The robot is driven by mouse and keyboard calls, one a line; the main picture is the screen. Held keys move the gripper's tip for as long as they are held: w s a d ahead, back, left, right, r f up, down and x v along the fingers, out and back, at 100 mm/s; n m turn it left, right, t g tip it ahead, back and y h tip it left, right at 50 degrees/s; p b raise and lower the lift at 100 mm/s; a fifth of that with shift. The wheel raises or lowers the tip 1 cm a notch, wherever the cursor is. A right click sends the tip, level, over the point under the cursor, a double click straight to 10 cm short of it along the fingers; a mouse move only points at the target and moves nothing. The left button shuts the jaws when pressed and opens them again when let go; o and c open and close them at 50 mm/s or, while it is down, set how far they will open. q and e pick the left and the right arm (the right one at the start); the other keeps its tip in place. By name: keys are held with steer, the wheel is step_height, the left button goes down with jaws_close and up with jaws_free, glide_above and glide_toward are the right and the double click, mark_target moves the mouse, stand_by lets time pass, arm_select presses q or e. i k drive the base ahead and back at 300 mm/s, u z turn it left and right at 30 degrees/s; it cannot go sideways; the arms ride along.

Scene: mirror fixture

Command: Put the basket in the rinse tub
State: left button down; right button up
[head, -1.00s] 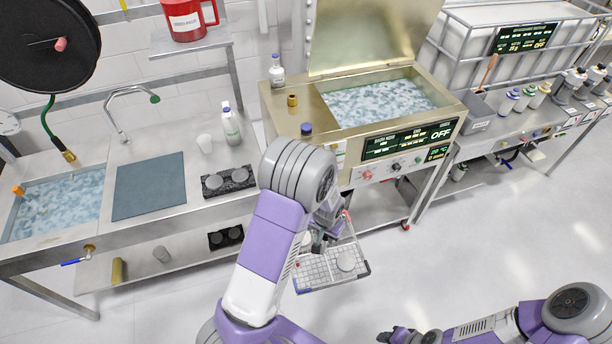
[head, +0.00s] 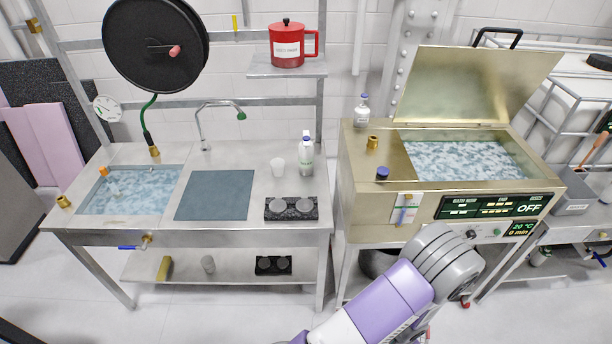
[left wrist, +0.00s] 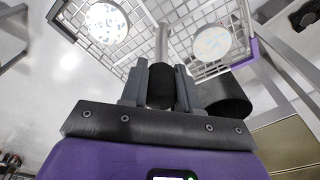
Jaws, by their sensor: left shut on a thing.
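The wire basket (left wrist: 210,68) spans the top of the left wrist view, with two pale round discs in it. My left gripper (left wrist: 160,88) is shut on the dark grip of the basket's handle. In the head view my left arm comes up at the bottom right and hides the gripper and almost all of the basket. The rinse tub (head: 177,196) appears to be the water-filled basin at the left end of the steel bench, well left of my arm. My right gripper is out of view.
A gold bath machine (head: 365,190) with its lid up and its panel reading OFF stands behind my left arm.

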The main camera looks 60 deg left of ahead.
mark_target(154, 208)
steer(key=z, duration=0.8)
steer(key=k, duration=2.1)
steer(key=u, duration=2.35)
